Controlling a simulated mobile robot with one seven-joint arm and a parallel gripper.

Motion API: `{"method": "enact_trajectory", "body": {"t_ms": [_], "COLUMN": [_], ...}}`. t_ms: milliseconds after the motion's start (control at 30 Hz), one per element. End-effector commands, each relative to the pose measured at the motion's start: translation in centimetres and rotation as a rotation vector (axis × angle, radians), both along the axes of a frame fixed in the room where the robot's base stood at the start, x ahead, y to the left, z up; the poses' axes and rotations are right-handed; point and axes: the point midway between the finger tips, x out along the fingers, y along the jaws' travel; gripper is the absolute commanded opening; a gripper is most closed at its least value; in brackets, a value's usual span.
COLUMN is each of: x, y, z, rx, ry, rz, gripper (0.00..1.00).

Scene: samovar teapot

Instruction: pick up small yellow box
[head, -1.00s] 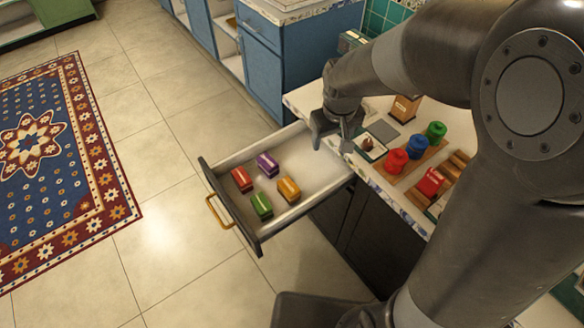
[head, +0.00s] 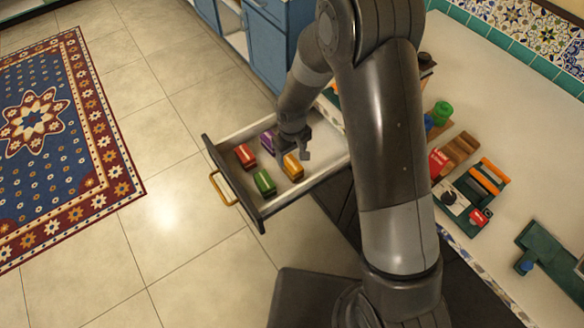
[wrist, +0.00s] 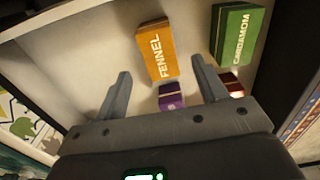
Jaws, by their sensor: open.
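The small yellow box (head: 293,168), an orange-yellow block, lies in the open drawer (head: 238,134), toward its right side. In the wrist view the yellow box (wrist: 157,48) reads "FENNEL" and lies ahead of and between the finger directions. My gripper (head: 294,156) is over the drawer, just beside or above the yellow box. In the wrist view my gripper (wrist: 161,67) has its fingers spread wide with nothing held. The height gap between the fingertips and the box is hard to tell.
Also in the drawer are a green box (head: 264,182) marked "CARDAMOM" in the wrist view, a red box (head: 246,156) and a purple box (head: 268,141). The drawer walls surround them. The counter (head: 490,90) at right holds several coloured items.

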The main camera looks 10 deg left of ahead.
Motion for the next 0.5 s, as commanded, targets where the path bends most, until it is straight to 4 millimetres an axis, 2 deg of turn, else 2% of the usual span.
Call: {"method": "enact_trajectory", "body": {"t_ms": [100, 367, 500], "x": [0.0, 0.0, 0.0], "y": [0.0, 0.0, 0.0], "z": [-1.6, -3.4, -5.4], "rx": [0.000, -0.001, -0.001], "ry": [0.001, 0.001, 0.001], "rz": [0.000, 0.000, -0.001], "gripper": [0.65, 0.65, 0.65]}}
